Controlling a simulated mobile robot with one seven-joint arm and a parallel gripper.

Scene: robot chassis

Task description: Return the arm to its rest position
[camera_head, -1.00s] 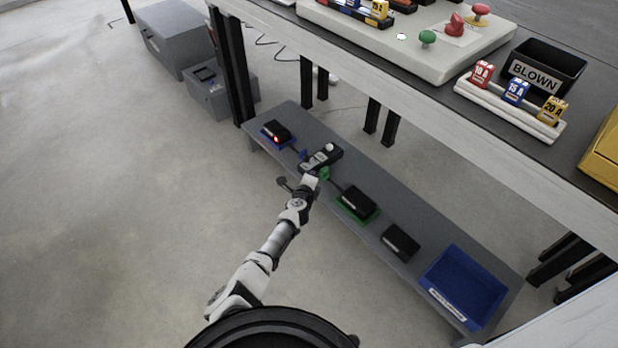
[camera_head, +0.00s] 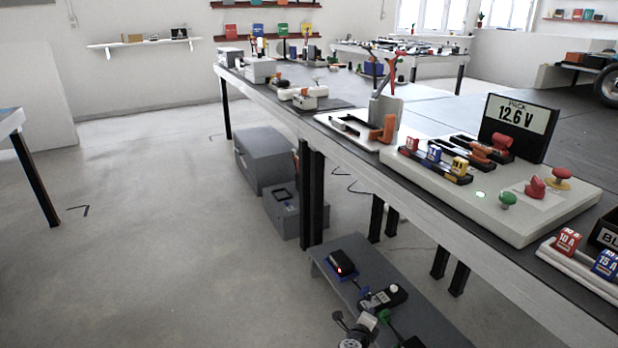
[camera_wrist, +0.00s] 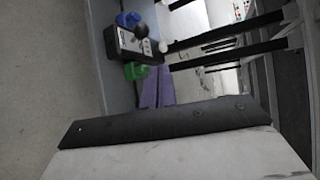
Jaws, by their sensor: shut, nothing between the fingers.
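My gripper (camera_head: 368,321) shows at the bottom edge of the head view, at the front edge of the low grey shelf (camera_head: 340,283). Most of my arm is below the picture. In the wrist view my fingers (camera_wrist: 157,88) are together and empty. Just beyond them are a green plug (camera_wrist: 136,71) and a black device with a pale knob (camera_wrist: 128,42). The same device (camera_head: 383,298) and green plug (camera_head: 384,316) show in the head view, close to my gripper. I cannot tell whether my gripper touches the shelf.
A black pack with a red light (camera_head: 341,262) sits at the shelf's far end. The long workbench (camera_head: 440,213) overhangs the shelf on the right, with dark legs (camera_head: 312,195). Grey cabinets (camera_head: 264,158) stand behind.

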